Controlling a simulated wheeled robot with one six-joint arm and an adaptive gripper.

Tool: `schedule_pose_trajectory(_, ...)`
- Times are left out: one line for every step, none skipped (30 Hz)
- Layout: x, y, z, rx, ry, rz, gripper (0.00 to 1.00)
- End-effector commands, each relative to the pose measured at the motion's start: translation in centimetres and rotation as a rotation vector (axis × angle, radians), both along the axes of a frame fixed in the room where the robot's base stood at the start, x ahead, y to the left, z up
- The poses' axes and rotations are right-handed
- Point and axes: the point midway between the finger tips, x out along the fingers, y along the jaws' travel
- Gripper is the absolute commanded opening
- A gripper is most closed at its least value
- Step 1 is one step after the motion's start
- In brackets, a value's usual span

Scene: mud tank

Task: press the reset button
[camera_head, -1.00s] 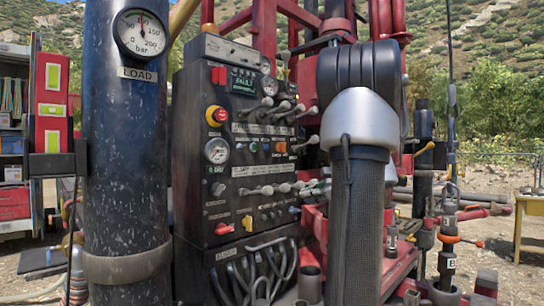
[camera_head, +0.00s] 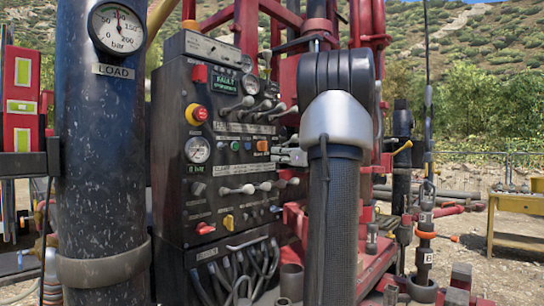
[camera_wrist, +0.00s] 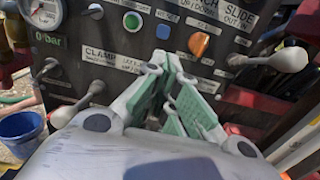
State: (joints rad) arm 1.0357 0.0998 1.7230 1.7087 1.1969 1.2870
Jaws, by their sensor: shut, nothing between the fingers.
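The black control panel (camera_head: 172,140) stands left of my arm in the head view. The wrist view shows a green round button (camera_wrist: 132,21), a small blue button (camera_wrist: 95,10) and an orange knob (camera_wrist: 199,43) on it. The green button (camera_head: 235,145) and orange knob (camera_head: 262,146) also show in the head view. I cannot tell whether the tips touch the panel.
A red and yellow stop button (camera_head: 196,114) sits higher on the panel. A thick dark column (camera_head: 105,190) with a load gauge stands at the left.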

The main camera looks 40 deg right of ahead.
Motion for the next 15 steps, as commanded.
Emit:
schedule_pose_trajectory(1.0, 0.3, 0.0, 0.000, 0.000, 0.004, 0.00)
schedule_pose_trajectory(1.6, 0.4, 0.0, 0.000, 0.000, 0.004, 0.00)
schedule_pose_trajectory(2.5, 0.5, 0.0, 0.000, 0.000, 0.004, 0.00)
schedule_pose_trajectory(3.1, 0.6, 0.0, 0.000, 0.001, 0.005, 0.00)
schedule_pose_trajectory(3.8, 0.7, 0.0, 0.000, 0.001, 0.005, 0.00)
schedule_pose_trajectory(4.7, 0.8, 0.1, -0.001, 0.001, 0.005, 0.00)
schedule_pose_trajectory(5.3, 0.9, 0.1, 0.000, 0.001, 0.005, 0.00)
schedule_pose_trajectory(6.0, 1.0, 0.1, 0.000, 0.001, 0.004, 0.00)
schedule_pose_trajectory(6.8, 1.1, 0.2, 0.000, 0.001, 0.004, 0.00)
schedule_pose_trajectory(7.4, 1.2, 0.2, 0.000, 0.001, 0.004, 0.00)
schedule_pose_trajectory(7.9, 1.3, 0.2, 0.000, 0.001, 0.004, 0.00)
schedule_pose_trajectory(8.6, 1.3, 0.2, 0.000, 0.000, 0.003, 0.00)
schedule_pose_trajectory(9.1, 1.4, 0.2, 0.000, 0.001, 0.003, 0.00)
schedule_pose_trajectory(9.6, 1.5, 0.3, 0.000, 0.001, 0.003, 0.00)
schedule_pose_trajectory(10.1, 1.5, 0.3, -0.001, 0.000, 0.003, 0.00)
